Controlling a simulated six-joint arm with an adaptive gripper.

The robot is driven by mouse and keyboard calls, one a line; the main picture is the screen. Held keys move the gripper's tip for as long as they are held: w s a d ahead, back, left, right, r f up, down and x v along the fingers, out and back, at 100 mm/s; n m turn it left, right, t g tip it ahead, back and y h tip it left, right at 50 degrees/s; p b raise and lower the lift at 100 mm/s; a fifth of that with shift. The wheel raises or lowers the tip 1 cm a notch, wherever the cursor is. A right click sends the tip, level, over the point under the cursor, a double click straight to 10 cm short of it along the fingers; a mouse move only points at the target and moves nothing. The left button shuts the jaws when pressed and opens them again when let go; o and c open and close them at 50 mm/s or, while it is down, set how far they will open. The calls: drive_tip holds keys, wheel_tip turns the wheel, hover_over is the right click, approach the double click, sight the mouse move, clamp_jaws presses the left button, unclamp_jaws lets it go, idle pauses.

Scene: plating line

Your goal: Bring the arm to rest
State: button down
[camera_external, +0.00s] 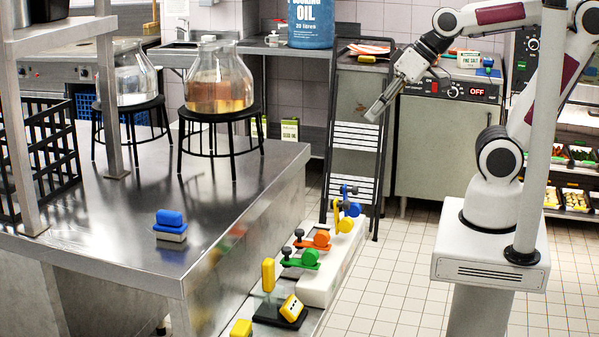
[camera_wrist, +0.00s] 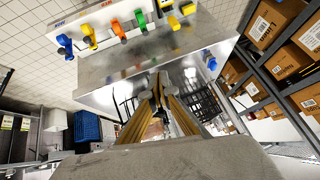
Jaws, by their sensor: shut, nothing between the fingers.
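My gripper (camera_external: 374,115) hangs in the air in the external view, pointing down and to the left, in front of the ladder and the grey cabinet. It is shut and holds nothing. In the wrist view my gripper (camera_wrist: 159,80) shows its two fingers drawn together at the tips, with the steel table behind them. My arm rises from its white base at the right and bends over to the left. The gripper touches nothing that I can see.
A steel table (camera_external: 110,215) at left carries glass jars (camera_external: 217,85) on black stands and a blue-topped block (camera_external: 170,222). Coloured valves (camera_external: 320,240) line a white block beside it. A folding ladder (camera_external: 352,150) stands behind the gripper. Tiled floor between valves and base is clear.

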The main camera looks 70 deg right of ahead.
drive_tip(key=s+d+f+g+h, duration=0.1)
drive_tip(key=s+d+f+h, duration=0.1)
drive_tip(key=s+d, duration=0.3)
drive_tip(key=s+f, duration=0.1)
drive_tip(key=s, duration=0.1)
drive_tip(key=shift+s+d+n, duration=0.3)
drive_tip(key=shift+d, duration=0.1)
